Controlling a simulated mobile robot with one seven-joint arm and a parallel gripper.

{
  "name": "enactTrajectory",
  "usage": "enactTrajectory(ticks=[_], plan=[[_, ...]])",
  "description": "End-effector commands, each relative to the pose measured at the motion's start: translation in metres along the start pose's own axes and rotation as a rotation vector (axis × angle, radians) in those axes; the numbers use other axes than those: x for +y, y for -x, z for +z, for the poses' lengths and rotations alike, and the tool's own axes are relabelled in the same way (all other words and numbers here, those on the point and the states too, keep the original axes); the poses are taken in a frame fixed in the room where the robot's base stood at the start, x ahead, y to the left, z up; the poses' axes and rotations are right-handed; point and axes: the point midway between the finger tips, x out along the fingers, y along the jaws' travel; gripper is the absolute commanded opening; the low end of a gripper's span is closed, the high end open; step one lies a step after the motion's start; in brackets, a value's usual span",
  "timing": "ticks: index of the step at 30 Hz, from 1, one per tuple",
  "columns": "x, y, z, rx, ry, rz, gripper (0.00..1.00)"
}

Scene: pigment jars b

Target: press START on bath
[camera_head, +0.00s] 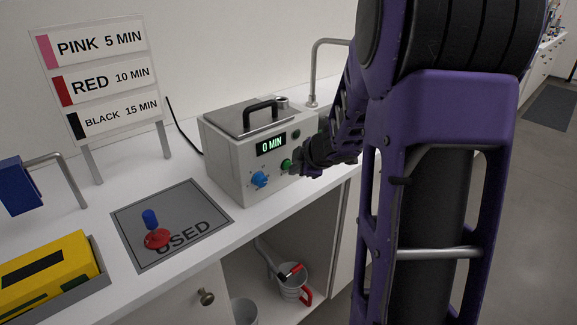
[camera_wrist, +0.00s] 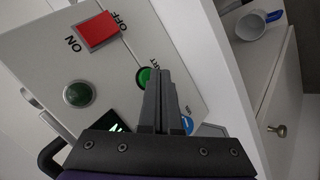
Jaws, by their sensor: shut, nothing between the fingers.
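The bath (camera_head: 228,160) is a pale grey box with a black-handled lid on the white counter. Its display (camera_head: 271,145) reads 0 MIN. The green START button (camera_head: 286,164) is on its front, right of a blue knob (camera_head: 260,179). In the wrist view the START button (camera_wrist: 144,77) is partly covered by my fingers, as is its label. My gripper (camera_head: 296,168) is shut and empty, with its fingertips at or just beside the button; I cannot tell whether they touch it. The wrist view also shows the gripper (camera_wrist: 164,72), a red ON/OFF switch (camera_wrist: 97,32) and a dark green lamp (camera_wrist: 78,94).
A sign (camera_head: 103,75) lists PINK 5, RED 10, BLACK 15 MIN. A grey USED mat (camera_head: 205,195) holds a red-and-blue item (camera_head: 156,238). A yellow box (camera_head: 45,268) sits front left. A tap (camera_head: 314,75) stands behind.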

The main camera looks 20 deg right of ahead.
Motion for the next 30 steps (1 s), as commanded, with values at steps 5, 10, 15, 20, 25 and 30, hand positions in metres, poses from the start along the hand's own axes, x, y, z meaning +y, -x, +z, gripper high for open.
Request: enactTrajectory(ticks=[5, 10, 15, 20, 25, 30], plan=[[0.001, -0.002, -0.002, 0.0, 0.0, 0.0, 0.0], [0.002, -0.003, -0.003, 0.001, 0.001, 0.0, 0.0], [0.003, -0.004, -0.004, 0.001, 0.002, 0.0, 0.0], [0.003, -0.004, -0.004, 0.001, 0.002, 0.0, 0.0], [0.001, -0.001, -0.001, 0.0, 0.0, 0.0, 0.0], [-0.004, 0.006, 0.004, 0.0, -0.001, 0.0, 0.0]])
